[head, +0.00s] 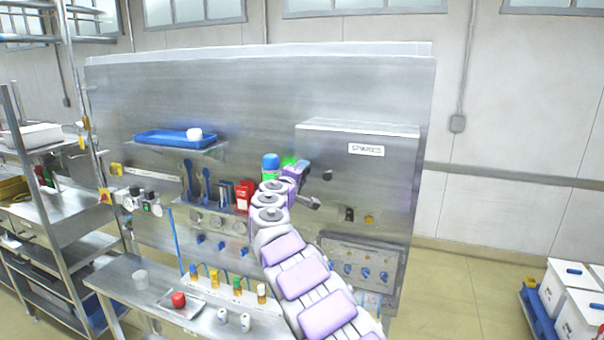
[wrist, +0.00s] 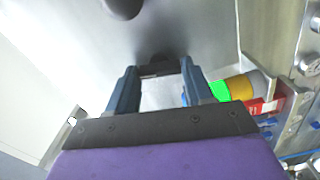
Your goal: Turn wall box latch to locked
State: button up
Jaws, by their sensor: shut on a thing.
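The wall box (head: 385,178) is a grey metal cabinet with a label that seems to read "SPARES", mounted on the right of the metal panel. My gripper (head: 314,203) is at the left part of its front, below a dark round knob (head: 327,175). In the wrist view my gripper's two fingers (wrist: 160,82) stand on either side of a dark bar, which appears to be the latch (wrist: 157,68), and are shut on it. The knob also shows in the wrist view (wrist: 122,7). The latch's exact angle is hard to tell, since the fingers partly hide it.
A green-and-yellow cylinder (wrist: 235,88) and a red box (wrist: 268,105) stand close to the right finger. A blue tray (head: 172,139) sits on a shelf at left. A bench (head: 130,285) with small bottles lies below. A panel of blue knobs (head: 365,262) is under the box.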

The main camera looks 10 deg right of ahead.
jog(key=shift+a+f+n+p, duration=0.1)
jog(key=shift+n+p, duration=0.25)
jog(key=shift+n, duration=0.85)
jog(key=o, duration=1)
jog(key=shift+w+a+f, duration=0.1)
jog(key=shift+w+a, duration=0.05)
jog(key=shift+o, duration=0.2)
jog(key=shift+s, duration=0.2)
